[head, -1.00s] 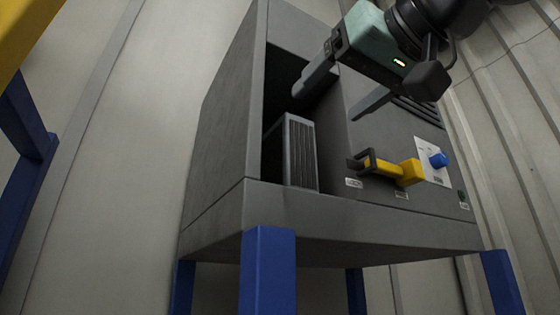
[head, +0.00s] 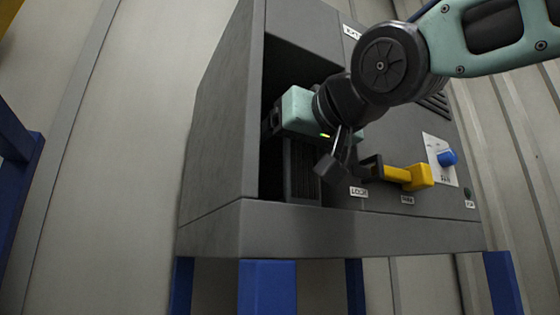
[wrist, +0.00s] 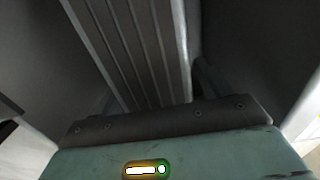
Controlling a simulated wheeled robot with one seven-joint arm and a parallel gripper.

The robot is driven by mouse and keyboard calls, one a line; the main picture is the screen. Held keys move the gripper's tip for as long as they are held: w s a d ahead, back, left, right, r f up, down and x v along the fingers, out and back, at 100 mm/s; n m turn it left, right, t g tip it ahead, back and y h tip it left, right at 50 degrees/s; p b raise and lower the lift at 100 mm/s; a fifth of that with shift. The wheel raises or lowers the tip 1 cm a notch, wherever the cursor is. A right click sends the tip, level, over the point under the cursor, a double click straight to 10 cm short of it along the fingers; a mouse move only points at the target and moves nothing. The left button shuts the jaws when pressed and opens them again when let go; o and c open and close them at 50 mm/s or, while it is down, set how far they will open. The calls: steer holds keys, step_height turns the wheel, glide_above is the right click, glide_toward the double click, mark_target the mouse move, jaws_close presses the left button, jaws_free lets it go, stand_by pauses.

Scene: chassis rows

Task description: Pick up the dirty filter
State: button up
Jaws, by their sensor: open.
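The dirty filter (head: 301,172), a grey ribbed block, stands upright in the open slot on the left of the grey chassis. My gripper (head: 296,118) is at the slot mouth, over the filter's upper part, and hides its top in the head view. In the wrist view the filter's ribbed face (wrist: 135,45) runs down to the gripper's palm. Dark finger parts show on both sides of it, with a gap at the right. The jaws are open; the fingertips are hidden, and I cannot tell whether they touch the filter.
Slot walls stand close on both sides. Blue legs (head: 267,287) hold the chassis up.

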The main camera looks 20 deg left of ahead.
steer(key=c, duration=1.2)
steer(key=shift+d+r, duration=0.1)
